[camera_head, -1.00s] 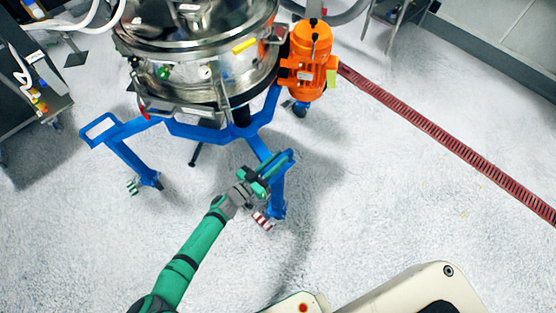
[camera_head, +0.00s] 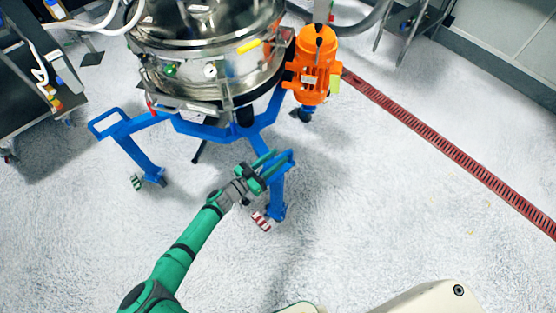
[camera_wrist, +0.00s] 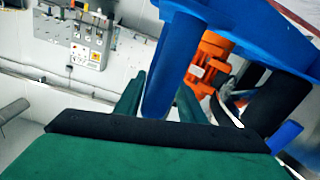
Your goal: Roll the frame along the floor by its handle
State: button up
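The blue wheeled frame (camera_head: 205,131) carries a shiny steel sifter drum (camera_head: 210,65) and an orange motor (camera_head: 314,68). Its left loop handle (camera_head: 106,122) stands free. Its near right handle (camera_head: 287,159) is at my gripper (camera_head: 266,168), above a leg with a striped caster (camera_head: 262,221). In the wrist view, the blue handle bar (camera_wrist: 168,75) lies between my two green fingers (camera_wrist: 158,100), which appear to touch it on both sides.
A dark equipment cart (camera_head: 35,105) stands at the left. A red floor drain (camera_head: 440,136) runs diagonally to the right. A grey wall or cabinet (camera_head: 500,55) closes the upper right. White floor (camera_head: 390,210) is clear at the front and right.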

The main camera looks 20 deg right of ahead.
jog(key=shift+s, duration=0.2)
jog(key=v, duration=1)
jog(key=shift+a, duration=0.3)
dwell(0.7)
jog(key=s+a+n+t+y, duration=0.2)
jog(key=s+a+t+y, duration=0.1)
jog(key=s+a, duration=0.6)
jog(key=s+a+n+t+y, duration=0.25)
jog(key=s+a, duration=0.45)
jog(key=s, duration=0.4)
jog(key=s+d+r+n+t+y, duration=0.1)
jog(key=s+r+y, duration=0.15)
jog(key=s, duration=0.25)
jog(key=s+d+r+n+t+y, duration=0.2)
jog(key=s+y, duration=0.1)
jog(key=s, duration=0.3)
jog(key=s+d+r+n+y, duration=0.2)
jog(key=d+r+n+y, duration=0.2)
jog(key=r, duration=0.5)
jog(key=shift+s+y, duration=0.2)
jog(key=shift+y, duration=0.7)
